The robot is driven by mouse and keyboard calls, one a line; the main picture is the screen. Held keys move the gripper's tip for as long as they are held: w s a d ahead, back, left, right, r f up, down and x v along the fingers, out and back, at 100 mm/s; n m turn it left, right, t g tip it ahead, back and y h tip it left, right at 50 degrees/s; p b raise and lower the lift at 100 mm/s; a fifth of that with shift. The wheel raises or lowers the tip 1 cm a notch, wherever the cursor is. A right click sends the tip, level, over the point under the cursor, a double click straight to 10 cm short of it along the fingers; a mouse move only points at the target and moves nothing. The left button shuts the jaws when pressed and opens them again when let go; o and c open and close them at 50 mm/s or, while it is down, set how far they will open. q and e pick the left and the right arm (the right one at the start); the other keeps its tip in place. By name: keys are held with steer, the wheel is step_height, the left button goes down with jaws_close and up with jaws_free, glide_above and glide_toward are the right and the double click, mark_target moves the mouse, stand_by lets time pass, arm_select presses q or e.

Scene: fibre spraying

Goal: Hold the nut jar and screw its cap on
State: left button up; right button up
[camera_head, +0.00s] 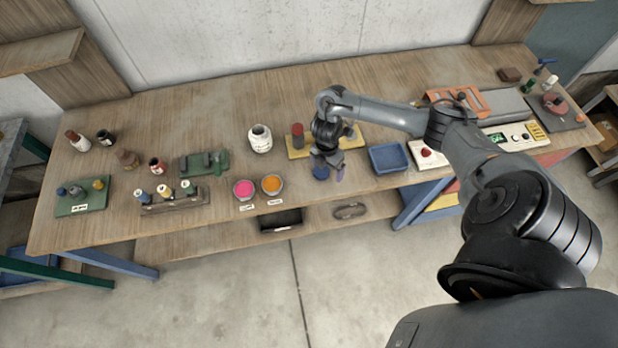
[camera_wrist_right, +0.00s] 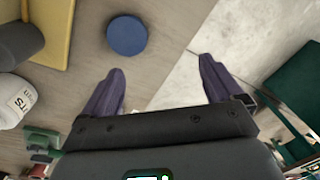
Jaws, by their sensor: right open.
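The nut jar (camera_head: 260,138) is a white, labelled jar standing upright on the bench, left of my right gripper. Part of it shows at the left edge of the right wrist view (camera_wrist_right: 14,101). A round blue cap (camera_wrist_right: 126,36) lies flat on the wood, beyond my right fingertips and nearer the left one in that view. My right gripper (camera_wrist_right: 160,80) is open and empty, pointing down near the bench's front edge; it also shows in the head view (camera_head: 331,172), where it partly hides the cap. My left gripper is not in view.
Bare wood lies between the nut jar and the gripper's front side.

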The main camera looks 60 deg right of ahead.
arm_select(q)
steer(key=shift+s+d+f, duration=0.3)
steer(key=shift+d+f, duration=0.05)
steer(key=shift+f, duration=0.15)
arm_select(e)
steer(key=shift+t, duration=0.5)
steer(key=w+d+r, duration=0.1)
steer(key=w, duration=0.1)
steer(key=w+d+r, duration=0.1)
steer(key=r, duration=0.1)
steer(key=shift+w+d, duration=0.1)
steer(key=shift+w, duration=0.25)
steer(key=shift+f, duration=0.1)
steer(key=b, duration=0.1)
glide_above(320, 171)
step_height(320, 171, down, 5)
steer(key=shift+r, duration=0.1)
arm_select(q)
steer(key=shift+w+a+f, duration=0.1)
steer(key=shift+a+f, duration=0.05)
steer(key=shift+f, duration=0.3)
arm_select(e)
steer(key=shift+f, duration=0.35)
steer(key=shift+f, duration=0.1)
